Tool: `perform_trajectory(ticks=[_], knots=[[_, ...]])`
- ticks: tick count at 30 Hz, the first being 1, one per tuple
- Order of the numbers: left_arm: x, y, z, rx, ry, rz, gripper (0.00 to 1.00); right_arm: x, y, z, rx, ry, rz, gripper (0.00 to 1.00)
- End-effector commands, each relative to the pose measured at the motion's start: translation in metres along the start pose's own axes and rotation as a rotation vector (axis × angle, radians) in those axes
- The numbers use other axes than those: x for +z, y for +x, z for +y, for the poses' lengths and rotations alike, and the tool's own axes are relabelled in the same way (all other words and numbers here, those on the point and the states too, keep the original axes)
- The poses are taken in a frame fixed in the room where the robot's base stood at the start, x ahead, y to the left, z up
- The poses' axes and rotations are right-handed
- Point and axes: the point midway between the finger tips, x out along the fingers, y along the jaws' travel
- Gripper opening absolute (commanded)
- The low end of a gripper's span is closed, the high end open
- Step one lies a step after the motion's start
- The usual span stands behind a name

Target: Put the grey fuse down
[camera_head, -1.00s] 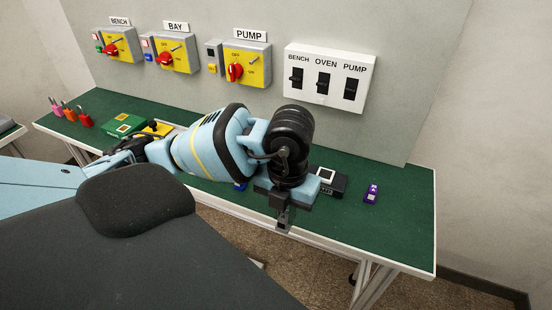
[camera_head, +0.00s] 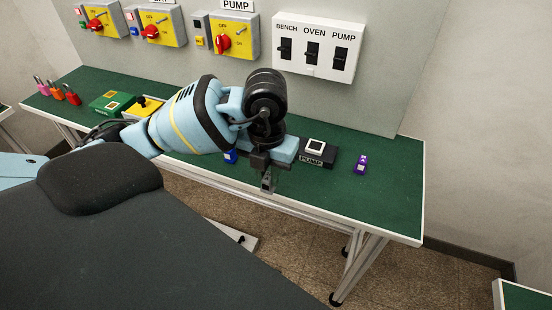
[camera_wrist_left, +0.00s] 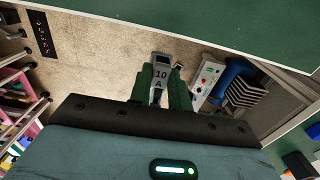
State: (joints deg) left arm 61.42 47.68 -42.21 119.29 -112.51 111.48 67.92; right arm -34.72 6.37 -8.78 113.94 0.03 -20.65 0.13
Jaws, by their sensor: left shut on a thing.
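My left gripper (camera_head: 262,166) is shut on the grey fuse (camera_head: 267,182) near the front edge of the green bench (camera_head: 390,205). In the left wrist view the grey fuse (camera_wrist_left: 161,72) shows a "10 A" label and sits between the two dark green fingers (camera_wrist_left: 162,88). The floor shows behind the fuse there, with the bench edge above it in the picture. The fuse looks clear of the bench top. My right gripper is not in view.
A black PUMP block (camera_head: 318,152) with a white-framed top stands right of my gripper. A purple piece (camera_head: 361,165) lies farther right, and a blue piece (camera_head: 231,156) lies left. A green box (camera_head: 110,103) and padlocks (camera_head: 57,91) are at left. The bench's right end is clear.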

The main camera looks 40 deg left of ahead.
Motion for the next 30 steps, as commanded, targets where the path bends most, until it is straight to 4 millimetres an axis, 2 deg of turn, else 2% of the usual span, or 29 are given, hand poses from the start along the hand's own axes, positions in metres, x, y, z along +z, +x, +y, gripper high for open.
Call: perform_trajectory(ticks=[3, 10, 24, 30], knots=[[0.027, 0.002, 0.005, 0.001, -0.005, 0.000, 0.00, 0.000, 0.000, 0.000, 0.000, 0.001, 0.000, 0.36], [0.064, 0.006, 0.011, 0.000, -0.002, -0.001, 0.00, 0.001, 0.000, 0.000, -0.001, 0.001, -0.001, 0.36], [0.083, 0.008, 0.015, 0.001, -0.002, 0.000, 0.00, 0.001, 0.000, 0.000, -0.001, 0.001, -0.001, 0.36], [0.081, 0.038, 0.015, 0.001, -0.001, 0.000, 0.00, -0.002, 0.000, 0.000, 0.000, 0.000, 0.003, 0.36]])
